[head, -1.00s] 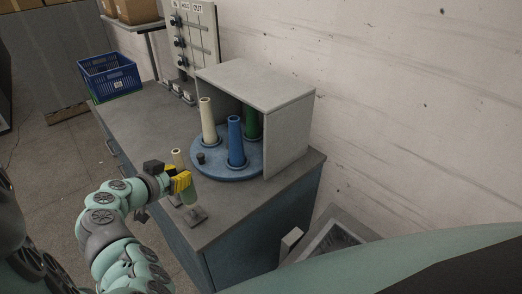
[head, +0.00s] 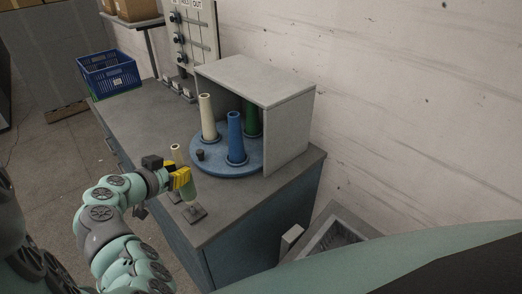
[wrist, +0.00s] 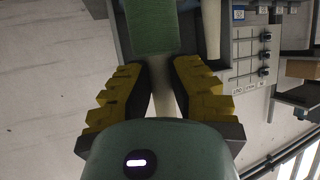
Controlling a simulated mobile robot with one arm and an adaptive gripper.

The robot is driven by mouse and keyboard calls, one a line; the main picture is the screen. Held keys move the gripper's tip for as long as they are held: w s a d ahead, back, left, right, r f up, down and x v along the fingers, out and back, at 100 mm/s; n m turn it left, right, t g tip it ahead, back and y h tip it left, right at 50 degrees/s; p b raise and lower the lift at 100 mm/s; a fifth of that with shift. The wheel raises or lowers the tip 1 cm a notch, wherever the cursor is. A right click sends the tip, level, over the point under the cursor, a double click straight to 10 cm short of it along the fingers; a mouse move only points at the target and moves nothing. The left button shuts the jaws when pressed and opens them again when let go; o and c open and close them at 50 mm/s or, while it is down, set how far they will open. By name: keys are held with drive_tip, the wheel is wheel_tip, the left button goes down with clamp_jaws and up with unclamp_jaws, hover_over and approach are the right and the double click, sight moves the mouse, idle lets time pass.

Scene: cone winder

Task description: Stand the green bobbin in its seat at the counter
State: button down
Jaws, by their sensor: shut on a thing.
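My gripper (head: 181,178) is shut on the green bobbin (head: 191,193) near the counter's front edge. The bobbin is roughly upright, with a pale narrow top above the fingers and a green body below them. In the wrist view the yellow fingers (wrist: 162,95) close around the pale neck, and the green body (wrist: 152,28) shows beyond. The bobbin's lower end is over or at a small dark square seat (head: 197,214) on the counter. I cannot tell whether it touches. A second dark seat (head: 173,198) lies just left, partly hidden by my gripper.
A blue turntable (head: 220,168) holds cream (head: 207,116), blue (head: 235,136) and green (head: 252,119) cones, partly under a grey hood (head: 290,130). A blue crate (head: 107,71) stands at the far left. The counter (head: 140,112) between is mostly clear.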

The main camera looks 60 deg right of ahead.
sight(179, 187)
drive_tip(key=shift+f+b, duration=2.75)
drive_tip(key=shift+b, duration=0.95)
drive_tip(key=c, duration=0.9)
unclamp_jaws()
drive_tip(key=shift+c, duration=0.2)
drive_tip(key=v, duration=1.2)
